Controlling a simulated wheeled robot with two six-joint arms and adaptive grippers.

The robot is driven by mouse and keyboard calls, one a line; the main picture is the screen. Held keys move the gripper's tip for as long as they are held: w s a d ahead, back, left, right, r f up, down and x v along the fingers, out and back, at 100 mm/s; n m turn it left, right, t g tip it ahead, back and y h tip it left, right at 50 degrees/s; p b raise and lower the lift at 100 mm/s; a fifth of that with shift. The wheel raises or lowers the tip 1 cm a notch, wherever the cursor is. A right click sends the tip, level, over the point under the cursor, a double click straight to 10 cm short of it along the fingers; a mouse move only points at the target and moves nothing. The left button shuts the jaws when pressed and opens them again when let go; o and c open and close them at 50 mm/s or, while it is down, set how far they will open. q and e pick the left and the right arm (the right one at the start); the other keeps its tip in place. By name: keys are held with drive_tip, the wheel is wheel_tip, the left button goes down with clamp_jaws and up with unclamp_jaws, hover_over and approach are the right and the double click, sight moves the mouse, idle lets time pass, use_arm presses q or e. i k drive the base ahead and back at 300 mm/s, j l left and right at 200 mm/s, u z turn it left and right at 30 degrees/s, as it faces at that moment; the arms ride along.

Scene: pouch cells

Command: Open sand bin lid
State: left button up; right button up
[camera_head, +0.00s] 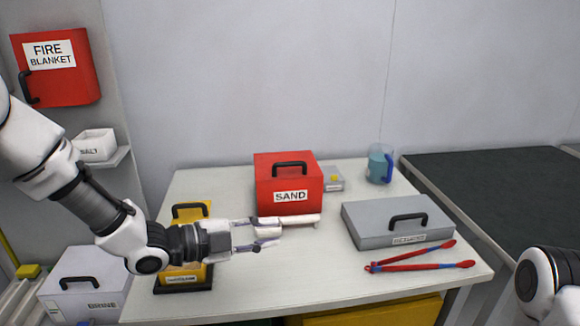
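The red sand bin (270,199) stands on the white table, toward the back middle. It has a white SAND label on its front and a black handle (290,165) at its top. Its lid looks closed. My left gripper (270,238) is in front of the bin and lower left of it in the picture, its fingers pointing right. The fingers look parted, with nothing visible held between them. It appears apart from the handle. Only a joint of my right arm shows at the lower right edge; its gripper is out of view.
A grey lidded case (370,226), red tongs (415,256) and a blue jug (379,168) are to the right. A yellow item (200,209) is partly behind my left gripper. The white table's (330,285) front middle is clear.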

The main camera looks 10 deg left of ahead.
sight(303, 164)
drive_tip(key=i+j, duration=0.2)
drive_tip(key=i, duration=0.25)
drive_tip(key=i+j, duration=0.25)
drive_tip(key=i, duration=0.2)
